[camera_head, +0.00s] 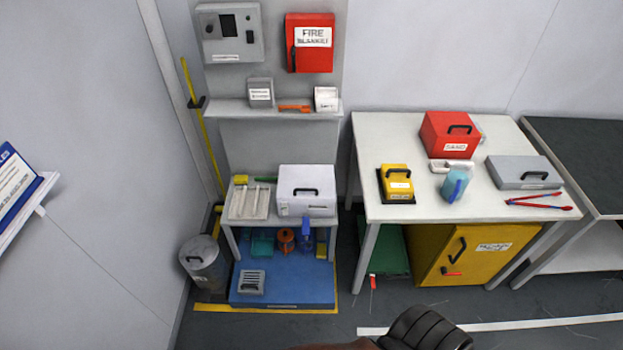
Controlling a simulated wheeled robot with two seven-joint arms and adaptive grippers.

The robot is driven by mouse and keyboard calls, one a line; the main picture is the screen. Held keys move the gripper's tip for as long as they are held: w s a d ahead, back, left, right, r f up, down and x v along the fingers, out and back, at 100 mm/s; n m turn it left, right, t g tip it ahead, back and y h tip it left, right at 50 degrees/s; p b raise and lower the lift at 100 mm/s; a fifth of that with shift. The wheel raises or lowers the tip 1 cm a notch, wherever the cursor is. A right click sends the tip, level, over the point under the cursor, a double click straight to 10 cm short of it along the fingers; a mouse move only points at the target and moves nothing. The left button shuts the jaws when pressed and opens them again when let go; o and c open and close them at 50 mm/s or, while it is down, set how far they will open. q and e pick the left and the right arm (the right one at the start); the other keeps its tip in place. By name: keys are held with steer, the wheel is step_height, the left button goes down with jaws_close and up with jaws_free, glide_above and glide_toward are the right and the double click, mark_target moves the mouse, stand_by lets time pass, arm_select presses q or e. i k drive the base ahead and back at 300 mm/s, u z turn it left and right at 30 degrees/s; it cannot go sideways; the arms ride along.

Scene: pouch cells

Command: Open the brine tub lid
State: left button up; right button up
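A white box (292,205) with a closed lid and a black handle (306,191) on top stands on the right side of the small bench at the centre. It looks like the brine tub, but its small front label is too blurred to read. The lid sits flat on the box and nothing touches it. Neither gripper's fingers can be made out. A dark ribbed shape shows at the bottom edge, well in front of the bench; I cannot tell what part it is.
A shallow tray (235,215) lies left of the white box. Bottles and containers stand under the bench, by a blue platform (290,293). A grey bin (205,266) stands left. The right table (395,150) holds a red SAND box (436,142), a yellow case (393,176) and a grey case (508,165).

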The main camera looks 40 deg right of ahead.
mark_target(295, 182)
steer(key=z, duration=0.7)
steer(key=i, duration=0.9)
steer(key=z, duration=0.8)
